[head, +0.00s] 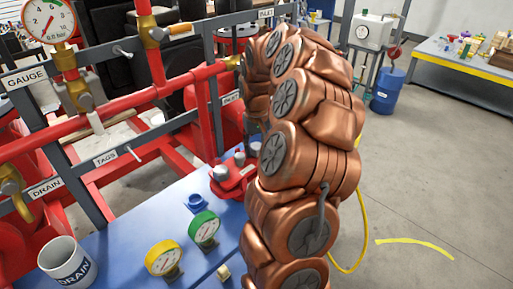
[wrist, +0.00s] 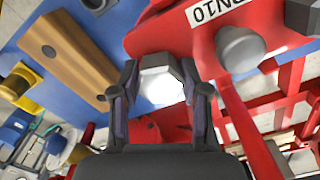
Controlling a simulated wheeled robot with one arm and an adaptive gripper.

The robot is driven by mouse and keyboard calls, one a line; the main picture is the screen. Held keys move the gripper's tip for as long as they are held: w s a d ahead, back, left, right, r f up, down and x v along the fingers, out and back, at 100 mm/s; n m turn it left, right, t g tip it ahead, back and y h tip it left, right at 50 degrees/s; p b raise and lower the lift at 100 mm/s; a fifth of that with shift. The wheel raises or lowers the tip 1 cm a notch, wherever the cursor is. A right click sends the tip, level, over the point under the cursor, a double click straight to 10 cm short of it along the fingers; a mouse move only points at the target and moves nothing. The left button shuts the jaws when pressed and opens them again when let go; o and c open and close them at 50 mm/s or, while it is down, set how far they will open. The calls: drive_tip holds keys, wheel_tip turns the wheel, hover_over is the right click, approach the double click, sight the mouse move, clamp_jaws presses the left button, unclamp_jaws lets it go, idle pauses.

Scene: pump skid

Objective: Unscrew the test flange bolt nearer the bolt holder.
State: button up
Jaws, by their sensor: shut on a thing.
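In the wrist view, my gripper (wrist: 161,90) is shut on the pale hex head of a bolt (wrist: 160,82) on the red test flange (wrist: 145,40). This bolt is on the side nearer the wooden bolt holder (wrist: 72,55), a brown block with dark holes. The other flange bolt (wrist: 241,46), grey, stands to the right beside the white label. The bolt's shank is hidden, so I cannot tell how far it is threaded in. In the head view, the red flange (head: 232,176) shows partly, and my copper arm hides most of the gripper area.
Red pipes and a grey frame (head: 95,200) stand behind. Floor (head: 430,190) at right is mostly clear.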

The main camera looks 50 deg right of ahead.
drive_tip(key=n, duration=0.3)
drive_tip(key=shift+n+p, duration=0.3)
drive_tip(key=shift+p, duration=0.1)
drive_tip(key=n+p, duration=0.1)
drive_tip(key=n, duration=0.3)
drive_tip(key=shift+r, duration=0.1)
drive_tip(key=n+p, duration=0.2)
drive_tip(key=n, duration=0.3)
drive_tip(key=shift+n, duration=0.3)
drive_tip(key=shift+n+p, duration=0.35)
drive_tip(key=shift+n, duration=0.55)
drive_tip(key=o, duration=1.2)
drive_tip(key=shift+o, duration=0.2)
wheel_tip(320, 180, up, 12)
